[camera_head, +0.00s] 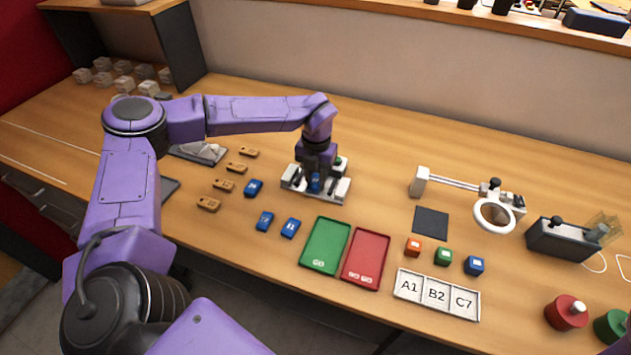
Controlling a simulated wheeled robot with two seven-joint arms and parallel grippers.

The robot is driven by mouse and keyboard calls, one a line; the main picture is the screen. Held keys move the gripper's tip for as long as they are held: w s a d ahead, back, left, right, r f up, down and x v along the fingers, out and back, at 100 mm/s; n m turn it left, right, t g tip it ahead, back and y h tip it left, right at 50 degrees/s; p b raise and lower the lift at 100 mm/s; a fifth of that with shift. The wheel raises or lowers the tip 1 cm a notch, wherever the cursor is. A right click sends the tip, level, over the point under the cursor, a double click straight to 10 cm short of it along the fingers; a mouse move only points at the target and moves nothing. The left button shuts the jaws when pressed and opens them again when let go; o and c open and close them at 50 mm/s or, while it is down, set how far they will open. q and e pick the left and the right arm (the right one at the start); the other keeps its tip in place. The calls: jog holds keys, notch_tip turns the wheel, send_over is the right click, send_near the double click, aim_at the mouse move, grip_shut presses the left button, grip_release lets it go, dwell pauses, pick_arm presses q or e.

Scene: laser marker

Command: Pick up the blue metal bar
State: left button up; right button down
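Three blue metal bars lie on the wooden table left of the green tray: one (255,187) farther back, one (265,221) at the front left and one (290,227) at the front right. Another blue piece (316,183) shows in the grey-white fixture (331,188), directly below my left gripper (317,172). My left gripper points down over the fixture; its fingers are small and partly hidden, so I cannot tell whether they are closed on this piece. My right gripper is out of view.
Several tan bars (224,185) lie left of the blue ones. A green tray (325,246) and a red tray (366,258) stand in front of the fixture. Small coloured blocks (443,256), a labelled tray (437,294) and a ring magnifier (494,215) are to the right.

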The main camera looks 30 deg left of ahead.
pick_arm(q)
jog(key=c, duration=0.3)
grip_shut()
